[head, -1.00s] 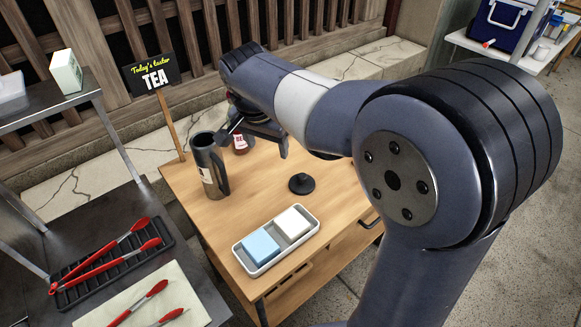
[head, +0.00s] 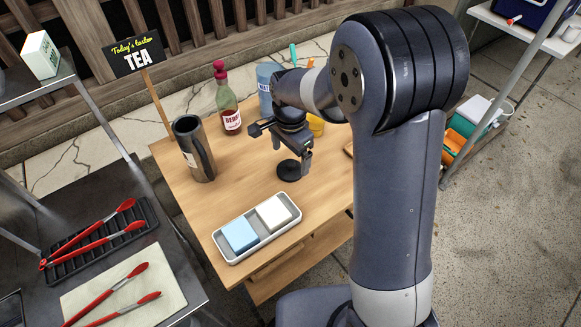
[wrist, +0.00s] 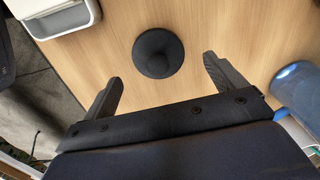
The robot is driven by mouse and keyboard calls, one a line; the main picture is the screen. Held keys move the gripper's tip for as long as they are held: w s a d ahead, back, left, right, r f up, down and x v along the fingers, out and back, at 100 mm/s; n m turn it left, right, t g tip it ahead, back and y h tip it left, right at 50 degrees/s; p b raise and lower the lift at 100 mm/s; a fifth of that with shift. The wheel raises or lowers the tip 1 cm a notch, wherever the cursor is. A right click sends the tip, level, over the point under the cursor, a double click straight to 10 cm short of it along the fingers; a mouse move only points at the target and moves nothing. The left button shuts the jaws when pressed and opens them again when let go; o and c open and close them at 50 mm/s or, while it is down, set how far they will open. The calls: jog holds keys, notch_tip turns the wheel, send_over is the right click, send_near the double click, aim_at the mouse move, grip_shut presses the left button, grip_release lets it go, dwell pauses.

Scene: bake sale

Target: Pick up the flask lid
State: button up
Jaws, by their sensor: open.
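The flask lid (head: 289,171) is a black round piece with a raised knob, lying on the wooden table. In the wrist view the lid (wrist: 158,53) sits just beyond the fingertips, roughly midway between them. My gripper (head: 281,145) is open and empty, above the table close to the lid, and partly overlaps it in the head view. Its two fingers also show spread apart in the wrist view (wrist: 163,75).
A tray (head: 228,250) with a blue and a white block lies at the table's front. A red-capped bottle (head: 229,108) and a blue container (head: 267,84) stand at the back. A TEA sign (head: 136,57) stands at the left. Bare wood lies left of the lid.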

aim_at(290, 162)
notch_tip(290, 162, down, 4)
jog(key=shift+s+r, duration=0.15)
jog(key=c, duration=1.1)
